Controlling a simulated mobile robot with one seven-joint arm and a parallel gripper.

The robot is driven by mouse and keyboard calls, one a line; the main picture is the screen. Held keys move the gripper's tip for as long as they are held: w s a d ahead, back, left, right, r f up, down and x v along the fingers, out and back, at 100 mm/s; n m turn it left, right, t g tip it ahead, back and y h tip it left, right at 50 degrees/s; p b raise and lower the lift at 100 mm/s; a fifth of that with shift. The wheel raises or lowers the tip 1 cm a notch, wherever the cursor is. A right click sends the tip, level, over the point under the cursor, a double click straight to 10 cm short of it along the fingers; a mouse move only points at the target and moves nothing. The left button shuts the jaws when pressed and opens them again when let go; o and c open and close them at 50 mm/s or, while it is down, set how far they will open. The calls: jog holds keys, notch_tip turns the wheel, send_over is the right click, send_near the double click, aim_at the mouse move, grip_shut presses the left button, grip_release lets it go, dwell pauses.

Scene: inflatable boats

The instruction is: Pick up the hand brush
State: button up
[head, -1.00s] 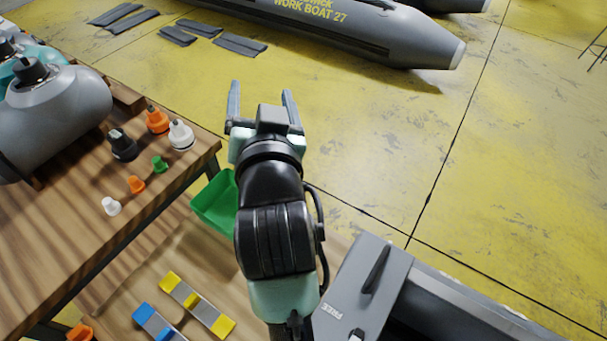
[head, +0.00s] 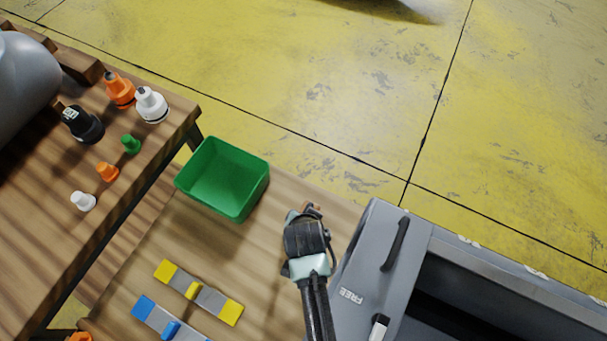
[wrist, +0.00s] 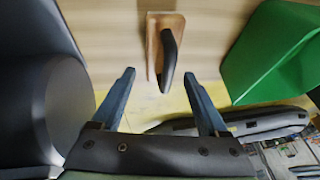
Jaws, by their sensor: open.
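The hand brush (wrist: 164,48) has a brown wooden block and a dark curved handle. In the wrist view it lies on the light wooden surface, ahead of my gripper (wrist: 158,75) and roughly in line with the gap between the fingers. The two blue-grey fingers are apart, with nothing between them. In the head view my arm points down over the lower wooden surface and hides most of the brush; a small brown piece shows past the wrist. My fingers are hidden there.
A green bin (head: 222,178) stands left of my arm and shows at right in the wrist view (wrist: 270,50). A grey case (head: 375,255) is close on the right. Strips with yellow and blue blocks (head: 212,297) lie at front left. A higher table (head: 40,200) holds several small caps.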

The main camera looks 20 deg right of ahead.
jog(key=shift+w+d+b+x, duration=0.15)
jog(key=shift+b+x, duration=0.15)
jog(key=shift+x, duration=1.3)
jog(key=shift+w+d+b+x, duration=0.15)
jog(key=shift+b+x, duration=0.15)
jog(key=shift+x, duration=1.25)
jog(key=shift+r, duration=0.15)
jog(key=shift+a, duration=0.1)
grip_shut()
jog(key=shift+r, duration=0.1)
notch_tip(320, 180, up, 10)
jog(key=shift+f+p, duration=0.1)
jog(key=shift+p, duration=0.9)
